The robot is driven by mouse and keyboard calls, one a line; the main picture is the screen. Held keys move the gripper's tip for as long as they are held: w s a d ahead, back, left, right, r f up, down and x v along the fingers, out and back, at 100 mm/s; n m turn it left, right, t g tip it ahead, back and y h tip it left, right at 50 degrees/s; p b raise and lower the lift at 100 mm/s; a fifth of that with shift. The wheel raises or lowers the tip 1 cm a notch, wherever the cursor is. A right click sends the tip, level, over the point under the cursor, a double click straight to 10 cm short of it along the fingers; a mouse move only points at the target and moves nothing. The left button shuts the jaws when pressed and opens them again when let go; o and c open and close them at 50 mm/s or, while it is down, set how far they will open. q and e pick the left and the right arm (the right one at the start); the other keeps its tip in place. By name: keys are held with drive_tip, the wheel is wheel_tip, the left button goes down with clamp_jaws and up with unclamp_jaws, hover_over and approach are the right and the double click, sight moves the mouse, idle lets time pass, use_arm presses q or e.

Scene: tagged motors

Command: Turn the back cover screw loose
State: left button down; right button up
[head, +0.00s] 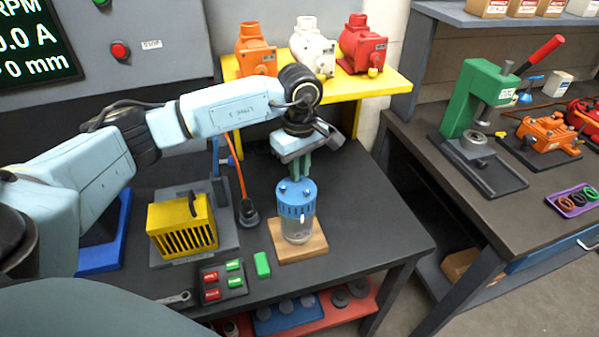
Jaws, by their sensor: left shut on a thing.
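A small motor (298,228) with a clear-looking grey body stands upright on a wooden block (287,252) on the dark bench. Its blue back cover (296,204) is on top, with small blue screw heads showing on its upper face. My left gripper (294,177) comes down from above, its green fingers at the top of the cover. It is shut on what appears to be a back cover screw; the fingers largely hide it. My right gripper is not in view.
A yellow slotted box (182,226) and a red-and-green button panel (222,281) are to the left. A yellow shelf (350,88) behind holds orange, white and red motors. A wrench (176,298) lies at the front left. A green press (476,110) stands on the right bench.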

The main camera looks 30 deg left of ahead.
use_arm(q)
drive_tip(key=n+b, duration=0.2)
drive_tip(key=n, duration=0.4)
drive_tip(key=shift+s+f, duration=0.1)
drive_tip(key=shift+f, duration=0.05)
drive_tip(key=n+b, duration=0.1)
drive_tip(key=n, duration=0.5)
drive_tip(key=shift+n, duration=0.4)
drive_tip(key=n, duration=0.6)
drive_tip(key=shift+f, duration=0.1)
drive_tip(key=n, duration=0.6)
drive_tip(key=shift+n, duration=0.3)
drive_tip(key=c, duration=1.4)
unclamp_jaws()
drive_tip(key=shift+r, duration=0.2)
